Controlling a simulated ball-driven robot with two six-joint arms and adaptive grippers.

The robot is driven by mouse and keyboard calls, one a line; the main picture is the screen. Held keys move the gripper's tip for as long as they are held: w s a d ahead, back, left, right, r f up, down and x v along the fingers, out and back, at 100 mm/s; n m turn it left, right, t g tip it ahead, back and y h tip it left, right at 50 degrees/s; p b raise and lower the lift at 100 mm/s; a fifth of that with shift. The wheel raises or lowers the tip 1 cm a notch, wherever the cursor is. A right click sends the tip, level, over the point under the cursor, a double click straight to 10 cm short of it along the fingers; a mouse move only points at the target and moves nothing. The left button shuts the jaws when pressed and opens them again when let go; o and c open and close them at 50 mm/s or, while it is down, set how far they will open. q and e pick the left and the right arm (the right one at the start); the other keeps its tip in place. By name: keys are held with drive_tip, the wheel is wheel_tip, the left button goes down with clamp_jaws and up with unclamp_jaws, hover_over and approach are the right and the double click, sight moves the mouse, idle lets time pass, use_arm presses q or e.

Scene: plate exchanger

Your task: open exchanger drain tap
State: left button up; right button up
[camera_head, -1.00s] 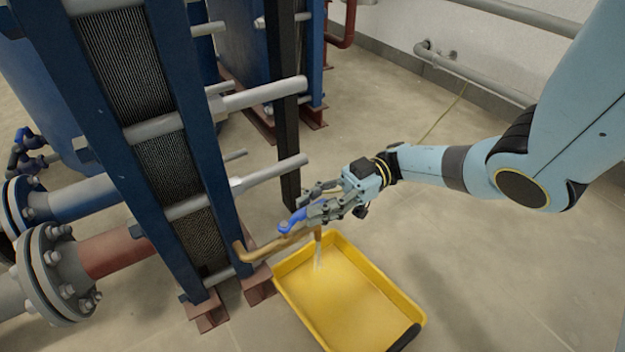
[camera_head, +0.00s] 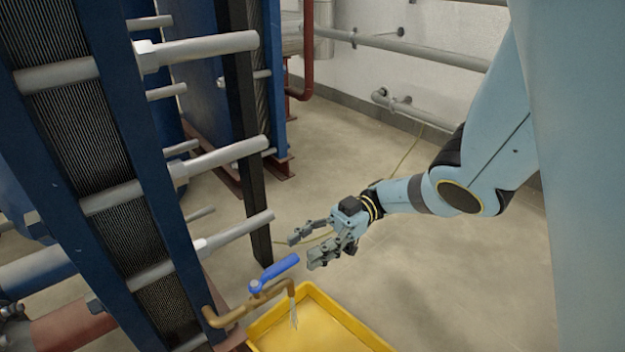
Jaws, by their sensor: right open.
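The drain tap (camera_head: 255,298) is a brass pipe that comes out low from the plate exchanger (camera_head: 85,150), with its spout turned down. Its blue lever handle (camera_head: 275,272) points up and to the right from the tap body. A thin clear stream (camera_head: 293,316) falls from the spout into the yellow tray (camera_head: 355,330) below. My left gripper is not in view.
Several grey tie bars (camera_head: 225,155) stick out to the right from the exchanger. A black post (camera_head: 243,130) stands behind them. Open floor (camera_head: 460,270) lies to the right, and grey pipes (camera_head: 420,50) run along the back wall.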

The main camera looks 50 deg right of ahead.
drive_tip(key=shift+s+d, duration=0.15)
drive_tip(key=shift+d, duration=0.85)
